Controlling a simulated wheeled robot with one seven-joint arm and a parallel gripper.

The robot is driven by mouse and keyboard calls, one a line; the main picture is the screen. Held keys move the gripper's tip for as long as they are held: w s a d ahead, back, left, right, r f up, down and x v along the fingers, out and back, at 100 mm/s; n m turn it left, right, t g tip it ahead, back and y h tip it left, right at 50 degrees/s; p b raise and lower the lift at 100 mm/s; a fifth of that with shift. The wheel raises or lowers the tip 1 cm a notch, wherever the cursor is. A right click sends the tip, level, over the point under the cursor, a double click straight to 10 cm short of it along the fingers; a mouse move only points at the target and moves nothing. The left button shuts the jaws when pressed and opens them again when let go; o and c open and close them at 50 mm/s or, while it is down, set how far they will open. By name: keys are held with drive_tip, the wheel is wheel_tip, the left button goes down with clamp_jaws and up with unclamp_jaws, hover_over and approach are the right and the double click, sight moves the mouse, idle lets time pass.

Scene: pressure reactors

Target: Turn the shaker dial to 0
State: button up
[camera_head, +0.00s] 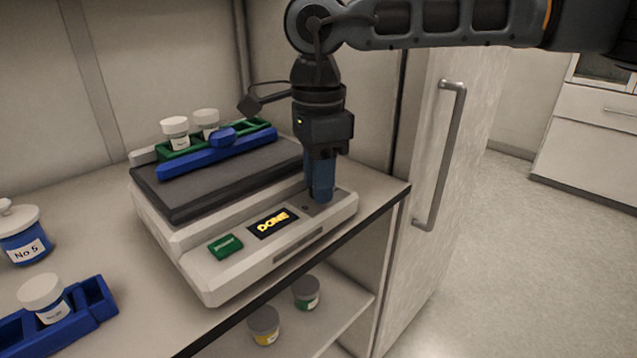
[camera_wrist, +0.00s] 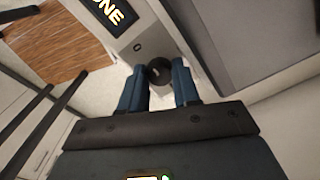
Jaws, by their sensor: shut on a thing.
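The shaker (camera_head: 230,235) is a white machine with a dark top plate, standing on the shelf. Its small display (camera_head: 272,222) reads "DONE" in yellow; part of it also shows in the wrist view (camera_wrist: 112,14). A green button (camera_head: 226,246) sits left of the display. The dial (camera_wrist: 159,71) is a dark round knob at the shaker's right front end; in the head view my gripper hides most of it. My gripper (camera_head: 319,196) points straight down over that end. In the wrist view its two blue fingers (camera_wrist: 159,88) stand on either side of the dial, shut on it.
A blue and green rack (camera_head: 217,154) with white-capped jars sits on the shaker's plate. A No 5 jar (camera_head: 24,238) and a blue rack (camera_head: 97,298) stand at the left. Two jars are on the lower shelf (camera_head: 338,310). A door handle (camera_head: 441,155) stands right of my gripper.

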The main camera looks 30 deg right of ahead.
drive_tip(key=shift+n, duration=1.3)
drive_tip(key=shift+n+b, duration=0.3)
drive_tip(key=o, duration=1.1)
drive_tip(key=shift+c, duration=0.2)
